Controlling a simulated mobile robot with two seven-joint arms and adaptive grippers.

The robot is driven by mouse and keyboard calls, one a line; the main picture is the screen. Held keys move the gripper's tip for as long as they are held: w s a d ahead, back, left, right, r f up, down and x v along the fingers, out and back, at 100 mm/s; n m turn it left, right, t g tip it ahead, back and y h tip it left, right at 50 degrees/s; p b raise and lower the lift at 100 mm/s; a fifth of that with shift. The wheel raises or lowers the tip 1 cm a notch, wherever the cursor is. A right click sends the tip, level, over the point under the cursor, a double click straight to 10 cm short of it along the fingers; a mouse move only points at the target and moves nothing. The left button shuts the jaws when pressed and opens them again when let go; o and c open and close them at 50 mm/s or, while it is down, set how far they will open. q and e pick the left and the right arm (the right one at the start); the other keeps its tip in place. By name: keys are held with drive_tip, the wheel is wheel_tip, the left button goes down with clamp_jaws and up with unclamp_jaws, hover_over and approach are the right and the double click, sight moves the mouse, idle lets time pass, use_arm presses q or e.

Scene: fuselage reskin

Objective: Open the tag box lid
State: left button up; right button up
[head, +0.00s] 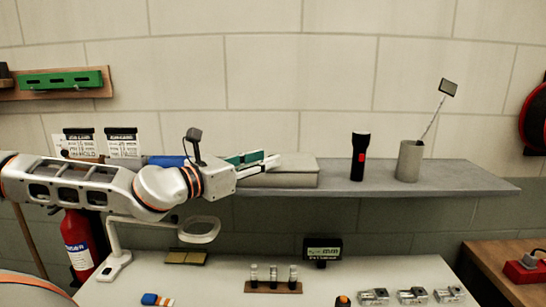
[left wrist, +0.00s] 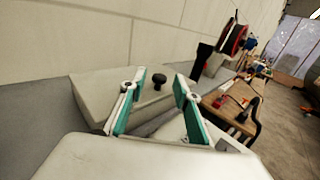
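The tag box (head: 298,172) is a flat pale grey box on the grey shelf in the head view. In the left wrist view its lid (left wrist: 95,88) lies flat on top, with a black knob (left wrist: 160,81) standing up from it. My left gripper (head: 273,160) reaches in from the left at the box. In the left wrist view the left gripper (left wrist: 160,78) is open, its two teal-padded fingers apart with the knob showing between their tips. I cannot tell whether the fingers touch the knob. In the head view the knob is hidden. My right gripper is not in view.
A black flashlight (head: 359,157) and a grey cup (head: 409,161) holding an inspection mirror stand on the shelf (head: 470,180) right of the box. The wall is close behind. Below is a white table (head: 220,285) with a ring-headed magnifier (head: 200,232) and small parts.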

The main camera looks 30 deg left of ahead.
use_arm(q)
drive_tip(key=shift+b+x, duration=0.35)
drive_tip(key=shift+x, duration=0.95)
drive_tip(key=shift+w+d, duration=0.1)
drive_tip(key=shift+w, duration=0.4)
clamp_jaws()
